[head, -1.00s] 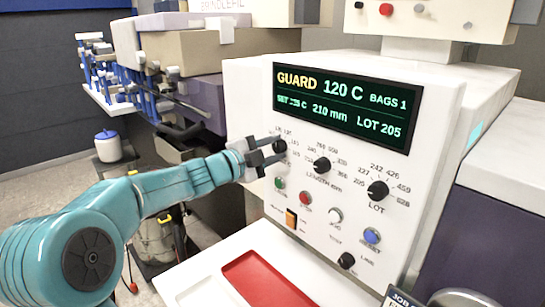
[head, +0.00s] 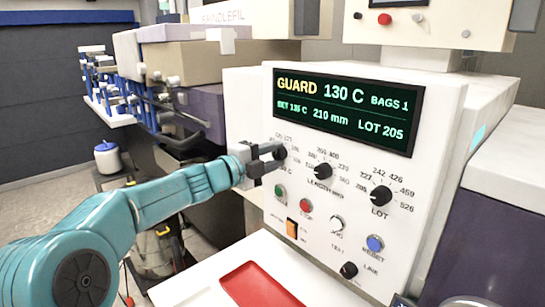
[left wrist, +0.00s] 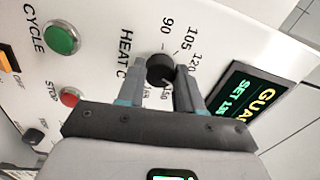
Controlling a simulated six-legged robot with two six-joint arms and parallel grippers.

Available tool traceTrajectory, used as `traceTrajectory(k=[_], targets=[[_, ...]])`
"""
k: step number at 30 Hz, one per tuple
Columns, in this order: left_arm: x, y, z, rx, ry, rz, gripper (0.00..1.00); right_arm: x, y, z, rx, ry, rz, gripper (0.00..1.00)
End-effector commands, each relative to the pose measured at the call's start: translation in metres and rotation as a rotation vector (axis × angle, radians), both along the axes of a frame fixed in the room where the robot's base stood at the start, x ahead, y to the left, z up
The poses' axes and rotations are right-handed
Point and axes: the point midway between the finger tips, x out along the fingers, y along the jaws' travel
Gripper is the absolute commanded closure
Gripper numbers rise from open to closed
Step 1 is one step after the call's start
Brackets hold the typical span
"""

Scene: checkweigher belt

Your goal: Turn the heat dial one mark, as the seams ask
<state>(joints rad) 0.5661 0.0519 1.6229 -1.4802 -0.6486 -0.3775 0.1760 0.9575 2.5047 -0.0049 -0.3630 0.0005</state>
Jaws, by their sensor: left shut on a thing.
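The heat dial (left wrist: 160,69) is a black knob on the white panel, with marks 90, 105, 120 and more around it in the left wrist view. In the head view the dial (head: 279,153) is partly covered by my gripper. My left gripper (head: 268,160) is shut on the dial, one finger on each side; it also shows in the left wrist view (left wrist: 158,84). The display (head: 345,108) reads GUARD, 130 C, BAGS 1, what looks like SET 135 C, 210 mm and LOT 205. My right gripper is not in view. No seams are in view.
Below and right of the dial are the length knob (head: 323,171), lot knob (head: 381,195), green button (head: 281,191), red button (head: 305,205), blue button (head: 375,243) and orange switch (head: 292,228). A red tray (head: 262,286) lies on the white shelf below.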

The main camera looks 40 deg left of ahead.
Motion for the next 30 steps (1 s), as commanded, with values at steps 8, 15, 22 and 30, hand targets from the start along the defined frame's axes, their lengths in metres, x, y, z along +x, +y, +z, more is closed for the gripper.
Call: traceTrajectory(k=[8,15,22,30], targets=[[0.0,-0.001,-0.002,-0.002,0.003,-0.002,0.39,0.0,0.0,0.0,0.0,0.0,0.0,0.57],[-0.002,0.0,-0.001,-0.002,0.001,-0.001,0.39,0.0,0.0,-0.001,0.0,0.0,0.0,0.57],[-0.038,0.004,-0.002,0.001,0.001,0.004,0.39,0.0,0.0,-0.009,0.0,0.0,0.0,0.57],[-0.11,0.01,-0.003,0.001,0.003,0.006,0.39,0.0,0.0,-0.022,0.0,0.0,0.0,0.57]])
